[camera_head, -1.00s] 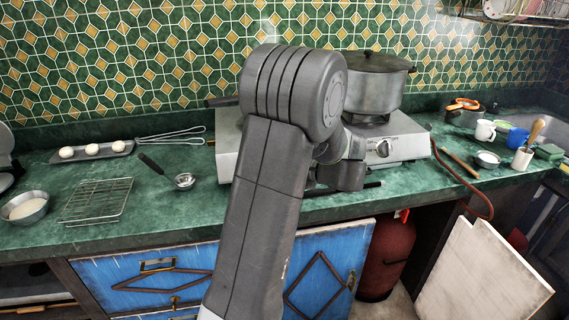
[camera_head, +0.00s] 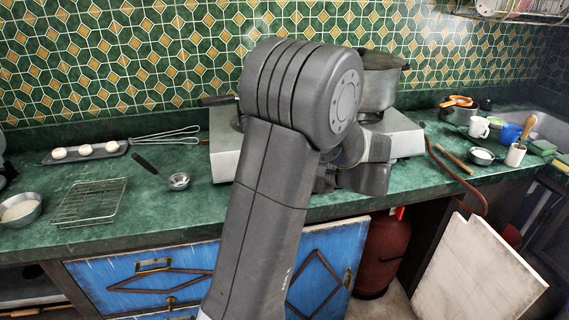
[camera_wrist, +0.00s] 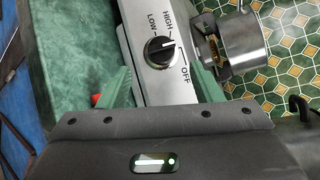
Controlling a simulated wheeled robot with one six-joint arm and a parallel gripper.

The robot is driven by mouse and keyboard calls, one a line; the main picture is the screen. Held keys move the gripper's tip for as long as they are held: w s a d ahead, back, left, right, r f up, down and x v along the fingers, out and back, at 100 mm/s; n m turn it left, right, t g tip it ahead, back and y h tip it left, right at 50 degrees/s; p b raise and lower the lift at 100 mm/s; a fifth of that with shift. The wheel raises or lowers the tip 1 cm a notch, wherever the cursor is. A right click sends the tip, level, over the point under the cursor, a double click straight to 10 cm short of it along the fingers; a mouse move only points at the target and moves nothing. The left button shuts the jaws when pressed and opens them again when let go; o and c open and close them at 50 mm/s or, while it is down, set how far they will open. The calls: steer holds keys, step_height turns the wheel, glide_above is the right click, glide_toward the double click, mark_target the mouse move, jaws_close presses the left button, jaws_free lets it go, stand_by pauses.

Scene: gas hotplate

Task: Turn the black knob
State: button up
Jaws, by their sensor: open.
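The black knob (camera_wrist: 158,50) is on the front panel of the silver gas hotplate (camera_wrist: 140,15). It has a white pointer line, with HIGH, LOW and OFF printed around it. The line points right, between HIGH and OFF. My gripper (camera_wrist: 162,82) is open, with one green finger to each side and the knob ahead between them, seemingly just beyond the tips. I cannot tell any contact. In the head view the hotplate (camera_head: 226,155) stands on the counter, and my wrist hides the knob.
A metal pot (camera_head: 378,88) stands on the hotplate's right side. A hose (camera_head: 455,178) hangs from the hotplate to the red gas cylinder (camera_head: 382,255) below. A small metal cup (camera_head: 179,181) and a wire rack (camera_head: 90,202) lie left on the green counter (camera_head: 145,205).

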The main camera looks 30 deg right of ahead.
steer(key=v, duration=0.6)
steer(key=shift+s, duration=0.35)
steer(key=shift+w+d, duration=0.1)
steer(key=x, duration=1.3)
steer(key=shift+w, duration=0.4)
